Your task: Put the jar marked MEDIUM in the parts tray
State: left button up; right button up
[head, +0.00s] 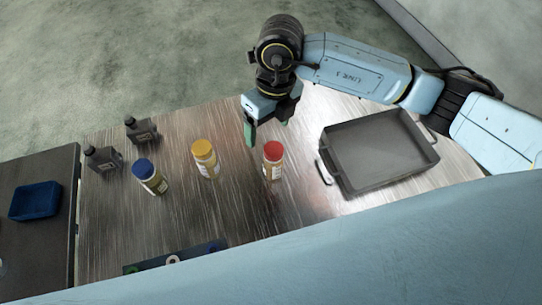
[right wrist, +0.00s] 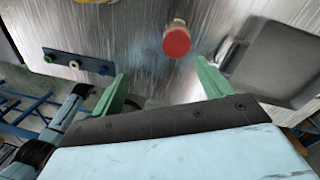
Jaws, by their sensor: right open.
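Three jars stand upright on the metal table: one with a blue lid (head: 151,177), one with a yellow lid (head: 206,160) and one with a red lid (head: 273,161). Their labels are too small to read, so I cannot tell which is marked MEDIUM. The grey parts tray (head: 345,187) with side handles lies right of the red-lidded jar and looks empty. My right gripper (head: 266,124) is open and empty, above the table just behind the red-lidded jar. In the right wrist view the red lid (right wrist: 176,42) shows beyond the open fingers (right wrist: 162,72). My left gripper is not in view.
Two dark bottles (head: 103,159) (head: 141,130) stand at the back left. A dark strip with coloured rings (head: 175,258) lies at the front edge. A blue bin (head: 36,201) sits on a separate dark table at left. Clear table lies between the jars and strip.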

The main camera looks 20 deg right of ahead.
aim_at(273, 149)
jog(key=shift+h, duration=0.7)
jog(key=f, duration=0.2)
jog(key=d+f, duration=0.1)
jog(key=f, duration=0.1)
jog(key=w+d+f, duration=0.1)
jog(key=f, duration=0.2)
jog(key=shift+d+f, duration=0.1)
jog(key=shift+d, duration=0.05)
jog(key=f, duration=0.2)
jog(key=a+f+p, duration=0.1)
jog(key=f, duration=0.1)
jog(key=shift+f, duration=0.3)
jog(key=shift+d+f, duration=0.1)
jog(key=shift+f, duration=0.5)
jog(key=shift+r, duration=0.1)
jog(key=c, duration=1.6)
